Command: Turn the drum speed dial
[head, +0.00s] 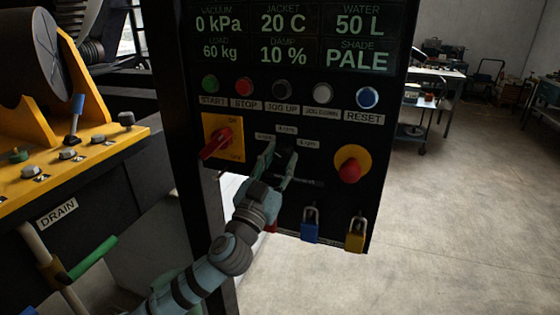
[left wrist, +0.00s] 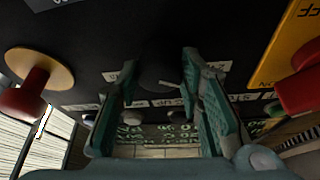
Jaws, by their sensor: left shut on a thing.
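The drum speed dial (left wrist: 158,72) is a dark round knob with a pale pointer line, on the black control panel (head: 315,205). Small white labels sit around it, too small to read surely. My left gripper (head: 275,160) is at the panel with its fingers on either side of the dial. In the left wrist view my left gripper (left wrist: 160,80) has one green finger on each side of the knob, shut on it. In the head view the fingers hide most of the dial. My right gripper is not in view.
A red rotary switch (head: 217,142) on a yellow plate is left of the dial; a red mushroom button (head: 350,171) is right. A row of buttons including RESET (head: 367,97) is above. Blue (head: 310,231) and yellow (head: 355,241) padlocks hang below.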

